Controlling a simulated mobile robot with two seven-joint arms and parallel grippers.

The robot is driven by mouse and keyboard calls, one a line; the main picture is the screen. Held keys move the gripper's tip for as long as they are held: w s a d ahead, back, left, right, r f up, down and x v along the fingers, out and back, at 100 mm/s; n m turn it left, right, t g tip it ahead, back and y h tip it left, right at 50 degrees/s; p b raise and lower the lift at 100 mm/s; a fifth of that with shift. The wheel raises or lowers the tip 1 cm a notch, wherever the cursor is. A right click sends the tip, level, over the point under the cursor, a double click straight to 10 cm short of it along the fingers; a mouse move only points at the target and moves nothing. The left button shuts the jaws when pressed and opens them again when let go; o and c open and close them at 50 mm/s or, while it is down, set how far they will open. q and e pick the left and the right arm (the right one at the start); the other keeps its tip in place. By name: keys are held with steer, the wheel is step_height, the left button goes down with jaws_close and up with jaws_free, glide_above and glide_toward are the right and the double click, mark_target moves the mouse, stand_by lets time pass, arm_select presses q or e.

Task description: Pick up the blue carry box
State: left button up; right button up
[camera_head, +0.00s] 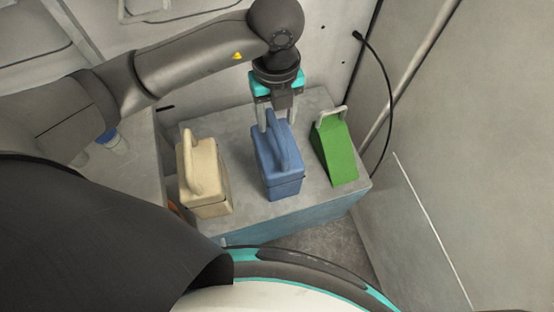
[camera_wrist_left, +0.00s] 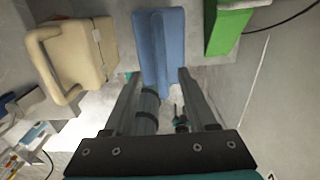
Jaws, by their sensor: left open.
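The blue carry box (camera_head: 280,178) stands upright in the middle of a grey-topped bench, its handle (camera_head: 283,140) raised. My left gripper (camera_head: 278,122) is open above it, pointing down, with one finger on each side of the handle's upper end. In the left wrist view the blue box (camera_wrist_left: 174,35) lies ahead, with its handle showing between the two open fingers (camera_wrist_left: 157,76). I cannot tell whether either finger touches the handle. My right gripper is not in view.
A beige carry box (camera_head: 207,178) stands left of the blue one and a green wedge-shaped box (camera_head: 337,153) with a pale handle stands right. Gaps separate them. The bench top (camera_head: 318,198) is otherwise clear. A wall with a black cable (camera_head: 388,100) rises at right.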

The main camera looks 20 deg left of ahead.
mark_target(278, 129)
arm_select(q)
steer(key=shift+w+f, duration=0.1)
steer(key=shift+f, duration=2.55)
jaws_close()
steer(key=shift+d+r, duration=0.1)
